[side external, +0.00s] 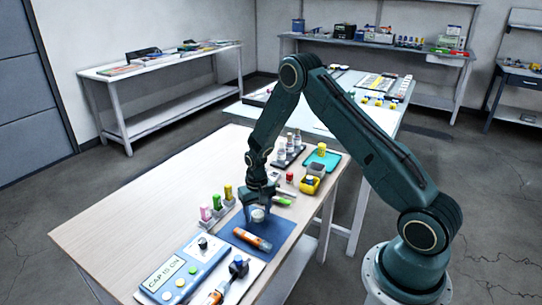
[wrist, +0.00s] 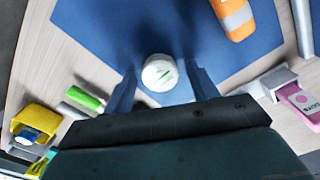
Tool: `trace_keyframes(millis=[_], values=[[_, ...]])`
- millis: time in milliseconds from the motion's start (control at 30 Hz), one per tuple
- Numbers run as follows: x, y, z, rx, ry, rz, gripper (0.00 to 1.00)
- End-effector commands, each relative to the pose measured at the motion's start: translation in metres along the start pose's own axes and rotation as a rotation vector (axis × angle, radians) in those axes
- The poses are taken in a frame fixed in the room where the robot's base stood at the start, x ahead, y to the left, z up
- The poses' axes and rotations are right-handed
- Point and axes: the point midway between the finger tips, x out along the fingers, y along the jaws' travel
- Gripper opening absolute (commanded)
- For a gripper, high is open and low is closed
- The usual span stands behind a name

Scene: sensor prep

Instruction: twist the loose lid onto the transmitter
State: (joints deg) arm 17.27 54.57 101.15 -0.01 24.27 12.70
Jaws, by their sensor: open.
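In the side view the white piece (side external: 257,214) is on the blue mat (side external: 282,228), directly below my gripper (side external: 258,199). I cannot tell whether this piece is the lid alone or the lid on the transmitter; its lower part is hidden. An orange and grey cylinder (side external: 252,238) lies on its side on the mat, apart from my gripper; it also shows in the wrist view (wrist: 233,18).
A blue panel reading "CAP IS ON" (side external: 182,268) lies at the table's near end. Pink, green and yellow pieces (side external: 217,203) stand in holders left of the mat. A green marker (side external: 284,201), a yellow bin (side external: 309,185) and vials (side external: 288,147) are beyond. The table's left side is clear.

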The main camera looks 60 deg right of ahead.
Motion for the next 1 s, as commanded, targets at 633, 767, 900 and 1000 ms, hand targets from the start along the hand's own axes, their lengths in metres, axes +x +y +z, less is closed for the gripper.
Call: trace_keyframes(millis=[633,767,900,1000], values=[[-0.005,0.000,0.000,0.000,0.001,0.000,0.26],[-0.010,0.000,0.000,0.000,0.001,0.000,0.26],[-0.016,0.000,0.000,0.000,0.000,0.000,0.26],[-0.020,0.000,0.000,0.000,0.000,0.000,0.26]])
